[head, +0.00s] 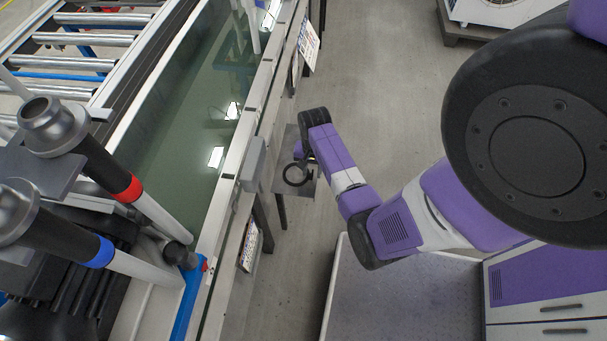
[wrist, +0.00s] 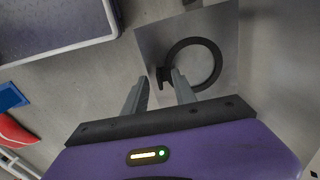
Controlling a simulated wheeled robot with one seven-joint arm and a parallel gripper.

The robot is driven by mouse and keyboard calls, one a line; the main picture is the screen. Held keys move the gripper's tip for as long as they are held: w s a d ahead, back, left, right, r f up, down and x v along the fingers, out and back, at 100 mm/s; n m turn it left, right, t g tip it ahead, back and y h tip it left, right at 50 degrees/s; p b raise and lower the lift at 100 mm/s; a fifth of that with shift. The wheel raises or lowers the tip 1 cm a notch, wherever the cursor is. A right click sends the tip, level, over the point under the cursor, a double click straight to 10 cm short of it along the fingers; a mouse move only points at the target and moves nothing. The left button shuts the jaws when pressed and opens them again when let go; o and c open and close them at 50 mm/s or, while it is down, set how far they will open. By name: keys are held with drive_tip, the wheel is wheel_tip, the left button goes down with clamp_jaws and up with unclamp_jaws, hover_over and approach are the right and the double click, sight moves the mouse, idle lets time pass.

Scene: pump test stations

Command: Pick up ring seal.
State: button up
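The ring seal is a thin black ring. It shows in the wrist view (wrist: 217,60) and in the head view (head: 296,186), at a small grey metal plate (wrist: 155,40) beside the tank. A small dark block sits at the ring's left side in the wrist view. My gripper (wrist: 160,77) is open, its two grey fingers apart at the ring's near-left edge. The right fingertip overlaps the ring's lower left in the picture; I cannot tell whether they touch. In the head view my gripper (head: 303,154) is mostly hidden by the wrist.
A long water tank (head: 190,120) runs along the left, with a grey box (head: 253,164) on its near rim. Pipes with a red band (head: 132,188) and a blue band (head: 101,252) stand at lower left. Open floor (head: 385,90) lies to the right.

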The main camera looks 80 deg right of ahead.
clamp_jaws()
drive_tip(key=shift+r, duration=0.1)
